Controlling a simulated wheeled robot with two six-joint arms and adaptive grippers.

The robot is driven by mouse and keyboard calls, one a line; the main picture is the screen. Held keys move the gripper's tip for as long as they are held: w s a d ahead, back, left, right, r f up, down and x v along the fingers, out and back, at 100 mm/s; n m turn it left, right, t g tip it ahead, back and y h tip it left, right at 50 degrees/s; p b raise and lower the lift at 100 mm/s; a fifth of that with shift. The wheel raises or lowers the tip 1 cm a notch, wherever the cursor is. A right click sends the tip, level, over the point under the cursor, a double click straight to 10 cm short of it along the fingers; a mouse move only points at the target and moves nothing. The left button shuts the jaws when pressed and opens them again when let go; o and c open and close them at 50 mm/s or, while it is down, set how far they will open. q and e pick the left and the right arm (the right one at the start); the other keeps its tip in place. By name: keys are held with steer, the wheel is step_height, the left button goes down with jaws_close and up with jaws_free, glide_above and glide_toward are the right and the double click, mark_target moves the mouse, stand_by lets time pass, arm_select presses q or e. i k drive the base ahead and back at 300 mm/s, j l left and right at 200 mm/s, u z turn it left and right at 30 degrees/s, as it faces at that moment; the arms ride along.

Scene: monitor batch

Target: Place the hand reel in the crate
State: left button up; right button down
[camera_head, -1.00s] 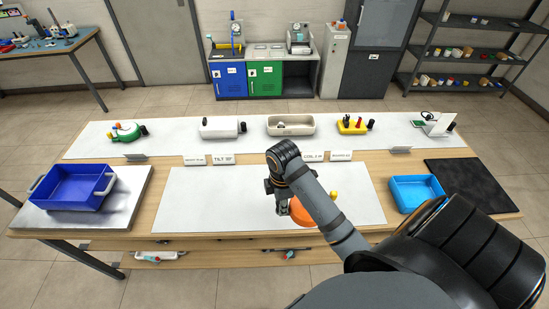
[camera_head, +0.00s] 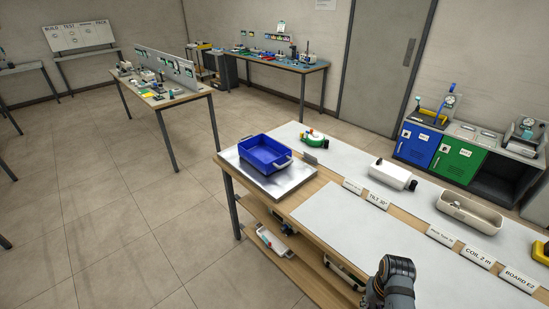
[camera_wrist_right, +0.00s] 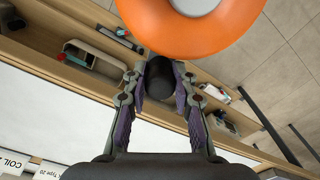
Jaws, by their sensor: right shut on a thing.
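The hand reel shows in the right wrist view as an orange ring (camera_wrist_right: 192,30) with a pale centre and a black grip (camera_wrist_right: 159,78). My right gripper (camera_wrist_right: 160,88) is shut on the black grip, with a finger on each side. The reel appears held over the bench's front side. In the head view only part of my right arm shows at the bottom edge, and the reel is hidden or out of frame. The blue crate (camera_head: 286,161), with grey handles, stands on a metal plate at the bench's left end. My left gripper is not in view.
A green tool (camera_head: 313,139), a white device (camera_head: 393,174) and a beige tray (camera_head: 469,213) stand along the back of the bench. Small label signs (camera_head: 378,200) stand in front of them. The white mat (camera_head: 350,232) between arm and crate is clear.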

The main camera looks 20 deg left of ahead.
mark_target(262, 156)
steer(key=i+j, duration=0.15)
steer(key=j, duration=0.2)
steer(key=i+j, duration=0.15)
steer(key=j, duration=0.2)
steer(key=i+j, duration=0.15)
steer(key=j, duration=0.2)
steer(key=i+j, duration=0.15)
steer(key=j, duration=0.25)
steer(key=i+j, duration=0.15)
steer(key=j, duration=0.2)
steer(key=i+j, duration=0.15)
steer(key=j, duration=0.2)
steer(key=i+j, duration=0.15)
steer(key=j, duration=0.2)
steer(key=i+j, duration=0.15)
steer(key=j, duration=0.2)
